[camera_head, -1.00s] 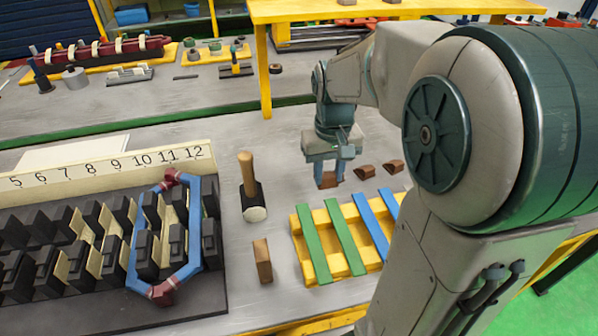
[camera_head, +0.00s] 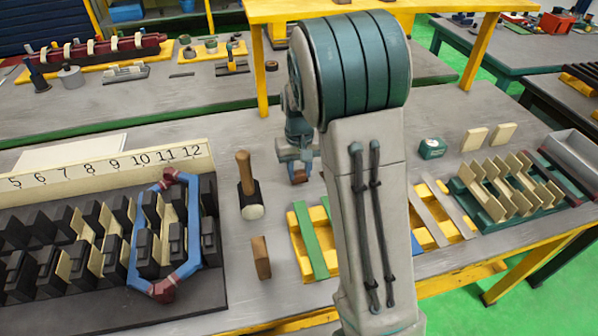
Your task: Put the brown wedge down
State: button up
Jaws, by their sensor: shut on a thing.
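My gripper (camera_head: 298,169) is in the middle of the camera_head view, just right of the mallet. It is shut on a brown wedge (camera_head: 299,177), and only the wedge's lower part shows below the fingers. The wedge is over the grey bench top behind the green-striped yellow rack; I cannot tell whether it touches the bench. My forearm stands in front and hides the area just right of the gripper.
A mallet (camera_head: 247,186) and a brown block (camera_head: 261,257) are on the bench to the left. The yellow rack (camera_head: 297,236) is in front, partly hidden by my arm. The stator core (camera_head: 40,238) with its blue coil (camera_head: 201,225) is at left. Bare bench surrounds the mallet.

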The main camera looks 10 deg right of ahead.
aim_at(300, 173)
jog(key=shift+f, duration=0.6)
jog(key=shift+f, duration=0.1)
jog(key=shift+f, duration=0.15)
jog(key=o, duration=1)
jog(key=shift+r, duration=0.2)
notch_tip(300, 173, up, 11)
jog(key=s+t, duration=0.1)
jog(key=s, duration=0.6)
jog(key=s+r+t, duration=0.1)
jog(key=s, duration=0.7)
jog(key=s+r+t, duration=0.1)
jog(key=s, duration=0.6)
jog(key=shift+s+a, duration=0.1)
jog(key=shift+s, duration=0.1)
